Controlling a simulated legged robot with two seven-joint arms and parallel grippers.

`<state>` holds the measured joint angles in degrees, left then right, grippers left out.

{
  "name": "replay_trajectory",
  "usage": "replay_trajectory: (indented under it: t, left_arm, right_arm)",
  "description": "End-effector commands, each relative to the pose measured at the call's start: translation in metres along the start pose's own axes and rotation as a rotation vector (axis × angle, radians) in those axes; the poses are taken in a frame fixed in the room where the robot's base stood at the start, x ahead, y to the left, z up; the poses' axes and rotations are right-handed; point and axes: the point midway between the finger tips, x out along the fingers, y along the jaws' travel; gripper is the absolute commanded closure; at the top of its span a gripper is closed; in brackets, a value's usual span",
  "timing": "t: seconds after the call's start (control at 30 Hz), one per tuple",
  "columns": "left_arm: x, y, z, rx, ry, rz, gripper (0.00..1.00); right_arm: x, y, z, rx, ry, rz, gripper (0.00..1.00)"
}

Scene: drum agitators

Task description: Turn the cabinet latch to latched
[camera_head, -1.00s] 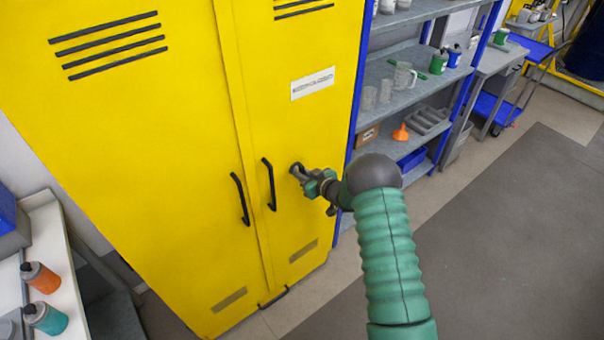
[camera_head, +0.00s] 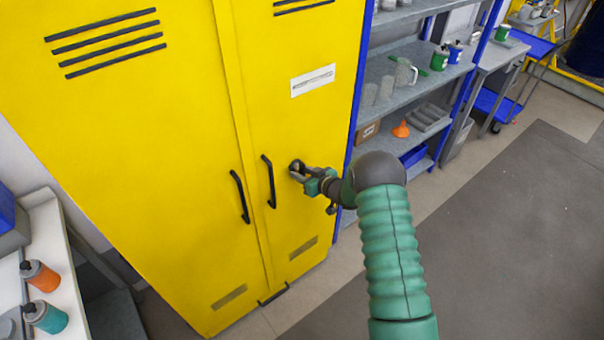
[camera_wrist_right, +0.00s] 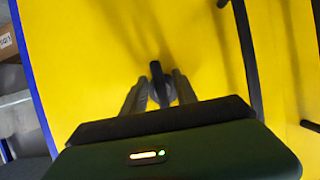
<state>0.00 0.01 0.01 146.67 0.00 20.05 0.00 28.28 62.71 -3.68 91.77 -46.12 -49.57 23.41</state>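The cabinet latch (camera_head: 297,165) is a small dark piece on the right door of the yellow cabinet (camera_head: 140,150), right of the door handles. My right gripper (camera_head: 299,173) is at the latch in the head view and partly covers it. In the right wrist view the dark latch (camera_wrist_right: 157,76) stands between the two grey fingers of my right gripper (camera_wrist_right: 159,90). The fingers are apart, one on each side of it, with narrow gaps seeming to show; firm contact is not visible. My left gripper is not in view.
Two black vertical handles (camera_head: 240,197) (camera_head: 269,182) stick out left of the latch. A blue-framed shelf (camera_head: 420,85) with containers stands right of the cabinet. A white bench (camera_head: 50,245) with bottles is at the left. The floor at right is clear.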

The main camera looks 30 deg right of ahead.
Motion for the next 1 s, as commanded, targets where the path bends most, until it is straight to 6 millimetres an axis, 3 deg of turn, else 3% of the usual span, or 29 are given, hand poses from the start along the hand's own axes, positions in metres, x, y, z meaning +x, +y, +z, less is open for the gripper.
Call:
replay_trajectory:
  t: [0.27, 0.7, 0.83, 1.0]
  left_arm:
    - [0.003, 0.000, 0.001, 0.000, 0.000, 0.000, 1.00]
    - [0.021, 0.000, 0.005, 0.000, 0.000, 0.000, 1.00]
    - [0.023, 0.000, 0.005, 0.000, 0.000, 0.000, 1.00]
    - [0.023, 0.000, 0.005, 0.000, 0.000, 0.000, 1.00]
  right_arm:
    - [-0.013, 0.002, -0.002, -0.002, 0.004, 0.002, 0.65]
    - [-0.132, 0.003, 0.001, 0.001, 0.002, 0.003, 0.65]
    - [-0.155, 0.003, 0.002, 0.001, 0.000, 0.002, 0.65]
    - [-0.166, 0.002, 0.001, 0.002, -0.001, -0.001, 0.65]
